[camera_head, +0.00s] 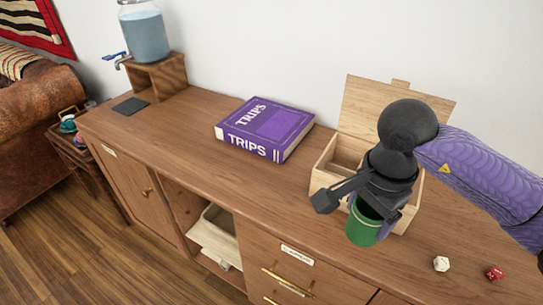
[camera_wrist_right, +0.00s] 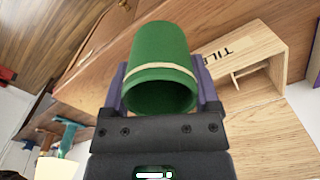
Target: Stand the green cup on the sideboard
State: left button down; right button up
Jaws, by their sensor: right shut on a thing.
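The green cup (camera_head: 362,230) is held in my right gripper (camera_head: 372,204), just in front of the open wooden box. Its mouth faces up toward the gripper and it looks about upright. The cup (camera_wrist_right: 160,52) also fills the middle of the right wrist view, between the two fingers (camera_wrist_right: 160,92), with a pale band near its rim. The brown wooden sideboard (camera_head: 190,135) runs along the wall, and the cup shows over its front part. I cannot tell whether the cup's base touches the top. My left gripper is not in view.
The open-lidded wooden box (camera_head: 322,178) stands behind the cup. A purple book (camera_head: 265,128) lies left of it. A white die (camera_head: 441,264) and a red die (camera_head: 494,273) lie to the right. A drink dispenser (camera_head: 145,38) stands at the far left. The top left of the book is mostly clear.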

aim_at(261, 188)
jog(key=i+j, duration=0.15)
jog(key=j, duration=0.2)
jog(key=i+j, duration=0.15)
jog(key=j, duration=0.15)
jog(key=i+j, duration=0.15)
jog(key=j, duration=0.2)
jog(key=i+j, duration=0.1)
jog(key=j, duration=0.25)
